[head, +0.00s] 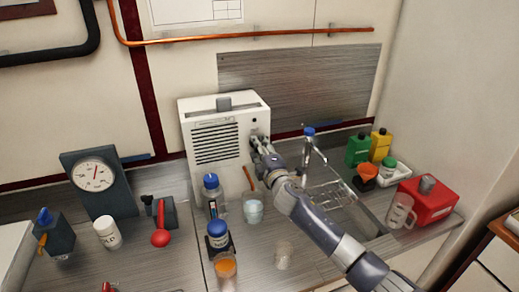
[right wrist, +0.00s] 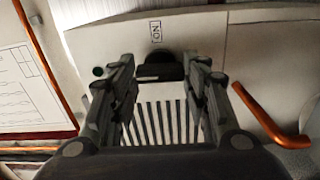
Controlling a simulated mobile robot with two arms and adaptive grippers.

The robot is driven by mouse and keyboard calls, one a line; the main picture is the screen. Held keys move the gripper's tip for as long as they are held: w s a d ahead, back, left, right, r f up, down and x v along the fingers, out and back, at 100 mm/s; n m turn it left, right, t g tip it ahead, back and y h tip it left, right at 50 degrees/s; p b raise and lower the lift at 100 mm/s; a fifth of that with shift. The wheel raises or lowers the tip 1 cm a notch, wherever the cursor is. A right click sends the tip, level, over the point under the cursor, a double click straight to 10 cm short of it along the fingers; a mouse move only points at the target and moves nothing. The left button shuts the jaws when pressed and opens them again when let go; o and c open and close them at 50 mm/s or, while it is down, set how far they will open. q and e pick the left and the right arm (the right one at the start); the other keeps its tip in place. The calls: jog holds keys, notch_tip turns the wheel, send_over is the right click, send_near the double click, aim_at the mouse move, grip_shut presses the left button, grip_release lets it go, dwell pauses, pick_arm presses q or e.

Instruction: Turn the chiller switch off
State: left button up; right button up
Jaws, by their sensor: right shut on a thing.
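The chiller is a white box (head: 226,112) with a slotted vent, standing at the back of the bench in the head view. My right gripper (head: 259,143) is at the upper right of its front face and covers the switch there. In the right wrist view, the chiller's black switch knob (right wrist: 161,57) shows beside a small label reading ON and a dark green round light (right wrist: 98,71). My right gripper (right wrist: 163,70) has its two fingers on either side of the knob and is shut on it. My left gripper is not in view.
A sink (head: 372,222) with a blue-topped tap (head: 309,133) lies to the right. A dial gauge (head: 97,178) stands left. A copper pipe (head: 250,36) runs along the wall.

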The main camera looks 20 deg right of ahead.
jog(key=shift+n, duration=0.3)
dwell(0.4)
jog(key=o, duration=1.1)
jog(key=shift+c, duration=0.2)
jog(key=shift+s, duration=0.1)
jog(key=s, duration=1.1)
jog(key=shift+s+d, duration=0.25)
jog(key=shift+s, duration=0.1)
jog(key=shift+f, duration=0.1)
